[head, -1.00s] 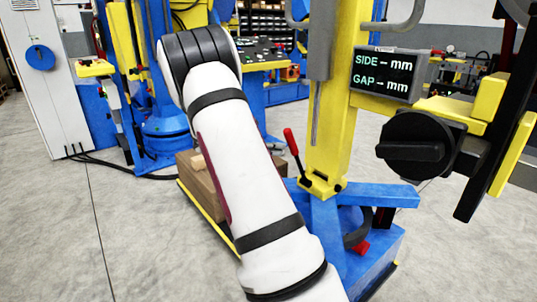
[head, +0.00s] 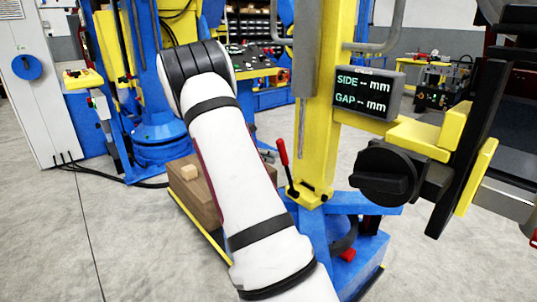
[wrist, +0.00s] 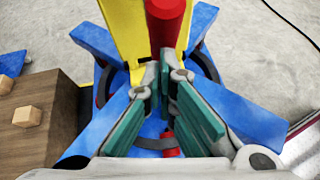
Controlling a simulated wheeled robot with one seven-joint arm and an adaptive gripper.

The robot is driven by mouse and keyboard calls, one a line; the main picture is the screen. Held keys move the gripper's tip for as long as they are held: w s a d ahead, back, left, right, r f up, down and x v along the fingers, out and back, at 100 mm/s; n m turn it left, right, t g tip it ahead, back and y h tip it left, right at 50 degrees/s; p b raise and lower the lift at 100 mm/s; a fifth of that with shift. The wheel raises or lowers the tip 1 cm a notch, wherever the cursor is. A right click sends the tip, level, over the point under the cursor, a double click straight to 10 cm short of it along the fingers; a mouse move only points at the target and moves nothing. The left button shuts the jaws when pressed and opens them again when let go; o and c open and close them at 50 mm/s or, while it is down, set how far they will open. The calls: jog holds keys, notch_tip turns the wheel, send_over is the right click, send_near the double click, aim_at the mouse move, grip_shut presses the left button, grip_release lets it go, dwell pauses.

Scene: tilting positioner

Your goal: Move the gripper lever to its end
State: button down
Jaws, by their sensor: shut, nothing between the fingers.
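The red-handled lever (head: 283,152) stands at the foot of the yellow column, leaning slightly left at the top in the head view. In the wrist view, its red handle (wrist: 168,22) is at the top centre, just past my fingertips. My gripper (wrist: 166,82) has green-padded fingers and is shut and empty. Its tips point toward the handle; I cannot tell whether they touch it. In the head view my forearm hides most of the gripper.
The yellow column (head: 322,130) rises from a blue base (head: 365,201). A display (head: 366,94) reads SIDE -- mm and GAP -- mm, above a black knob (head: 385,173).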

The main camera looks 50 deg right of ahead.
jog(key=shift+d, duration=0.15)
jog(key=w+a+r, duration=0.1)
jog(key=w+a, duration=0.1)
jog(key=a, duration=0.4)
jog(key=w+a+r+p, duration=0.1)
jog(key=w+a+r, duration=0.1)
jog(key=a, duration=0.3)
jog(key=shift+w+a+r, duration=0.2)
jog(key=shift+w+a, duration=0.15)
jog(key=shift+w, duration=0.15)
